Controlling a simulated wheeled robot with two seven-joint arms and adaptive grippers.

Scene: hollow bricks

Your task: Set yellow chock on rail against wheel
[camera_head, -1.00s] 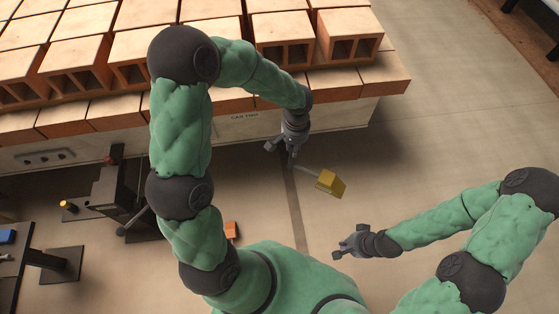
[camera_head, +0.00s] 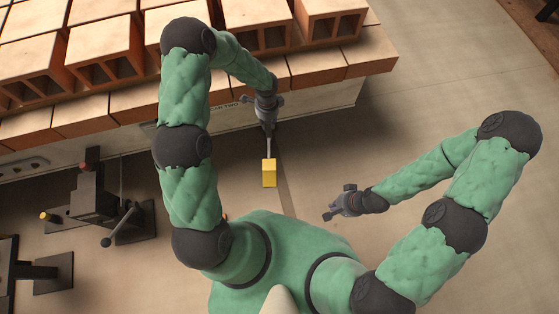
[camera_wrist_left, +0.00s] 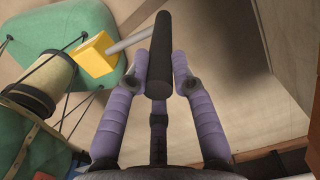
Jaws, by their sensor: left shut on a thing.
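The yellow chock (camera_head: 269,173) is a yellow block on a pale rod with a black grip. My left gripper (camera_head: 267,122) is shut on the black grip, below the edge of the brick-laden car (camera_head: 318,103). The chock is at the rod's far end, pointing toward my body. In the left wrist view the chock (camera_wrist_left: 97,54) is at upper left, and the black grip lies between the fingers (camera_wrist_left: 160,70). My right gripper (camera_head: 338,203) is to the right of the chock, apart from it; its finger opening is unclear. I cannot make out a wheel. A dark strip (camera_head: 286,196) crosses the floor beside the chock.
Hollow bricks (camera_head: 105,55) are stacked on the car along the top. A dark lever stand (camera_head: 95,195) is at the left, with another dark stand (camera_head: 40,272) below it. The floor right of my right gripper is open.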

